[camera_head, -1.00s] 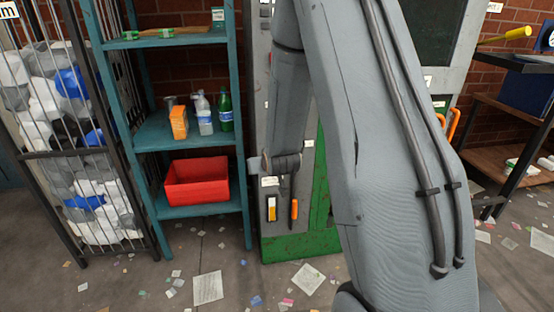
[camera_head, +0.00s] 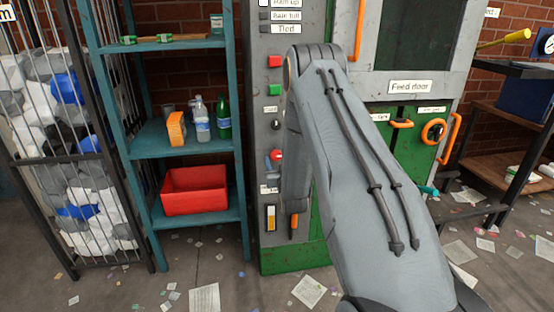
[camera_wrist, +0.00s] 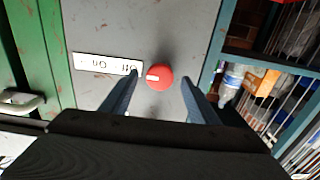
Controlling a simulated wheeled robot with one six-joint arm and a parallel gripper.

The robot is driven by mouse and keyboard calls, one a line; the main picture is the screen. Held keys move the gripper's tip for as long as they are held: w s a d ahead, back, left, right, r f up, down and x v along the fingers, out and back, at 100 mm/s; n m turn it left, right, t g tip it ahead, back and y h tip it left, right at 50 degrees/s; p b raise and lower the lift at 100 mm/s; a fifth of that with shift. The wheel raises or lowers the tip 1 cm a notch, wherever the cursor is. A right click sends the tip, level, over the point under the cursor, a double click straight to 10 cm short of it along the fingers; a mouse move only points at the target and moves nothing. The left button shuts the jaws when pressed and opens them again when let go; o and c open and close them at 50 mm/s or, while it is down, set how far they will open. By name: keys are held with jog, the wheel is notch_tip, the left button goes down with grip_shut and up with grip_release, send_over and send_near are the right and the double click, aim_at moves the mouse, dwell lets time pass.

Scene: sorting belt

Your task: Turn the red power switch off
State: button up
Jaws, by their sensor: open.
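The red power switch (camera_wrist: 159,77) is a round red knob with a white mark on its left side in the wrist view. It sits on a grey panel beside a white Off/On label (camera_wrist: 107,64), which reads upside down there. My gripper (camera_wrist: 162,80) is open, with one dark finger on each side of the knob. I cannot tell whether either finger touches it. In the head view my arm hides most of the gripper. A small red round part (camera_head: 277,155) shows on the panel left of my arm; I cannot tell if it is the same knob.
The grey and green machine also carries a red button (camera_head: 275,61), a green button (camera_head: 274,89) and an orange-handled feed door (camera_head: 410,87). A teal shelf (camera_head: 180,135) with bottles and a red bin (camera_head: 195,190) stands left. A wire cage (camera_head: 75,150) is farther left.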

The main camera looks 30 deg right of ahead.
jog(key=shift+x, duration=1.15)
jog(key=c, duration=1)
